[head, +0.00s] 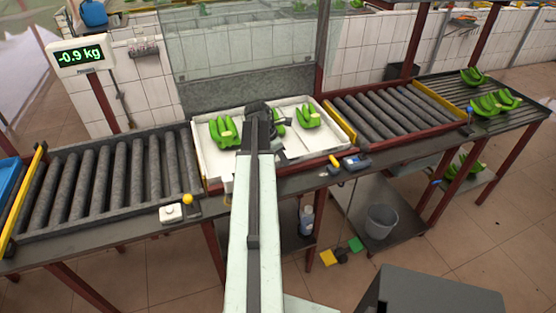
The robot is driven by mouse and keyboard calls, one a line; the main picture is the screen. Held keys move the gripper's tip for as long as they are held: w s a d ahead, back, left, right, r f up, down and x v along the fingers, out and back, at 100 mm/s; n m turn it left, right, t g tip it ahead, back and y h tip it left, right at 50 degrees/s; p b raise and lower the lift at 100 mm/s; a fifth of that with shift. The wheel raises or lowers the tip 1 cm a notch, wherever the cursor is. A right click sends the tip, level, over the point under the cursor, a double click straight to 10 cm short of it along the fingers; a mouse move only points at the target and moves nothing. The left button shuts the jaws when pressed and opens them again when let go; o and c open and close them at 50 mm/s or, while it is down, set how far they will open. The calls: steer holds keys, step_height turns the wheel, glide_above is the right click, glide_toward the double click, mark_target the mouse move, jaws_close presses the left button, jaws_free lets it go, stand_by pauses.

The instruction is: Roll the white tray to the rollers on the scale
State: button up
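The white tray (213,166) sits in the middle section of the roller line, between the left and right rollers, in the head view. Several green banana bunches lie in it, one at its left (222,131) and one at its right (307,117). My arm reaches forward over the tray's front edge. My gripper (262,112) is over the middle of the tray, and my arm hides its fingers and part of the tray. The scale display (82,56) reads -0.9 kg at the upper left. I cannot tell which rollers belong to the scale.
Empty left rollers (110,178) and right rollers (380,112) flank the tray. Yellow bars (338,121) cross the line. A white box with a yellow knob (171,214) and a blue tool (355,162) lie on the front ledge. A clear panel (240,52) stands behind the tray.

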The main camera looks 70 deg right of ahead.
steer(key=shift+s+f, duration=0.1)
steer(key=shift+f, duration=0.1)
jaws_close()
stand_by(1.3)
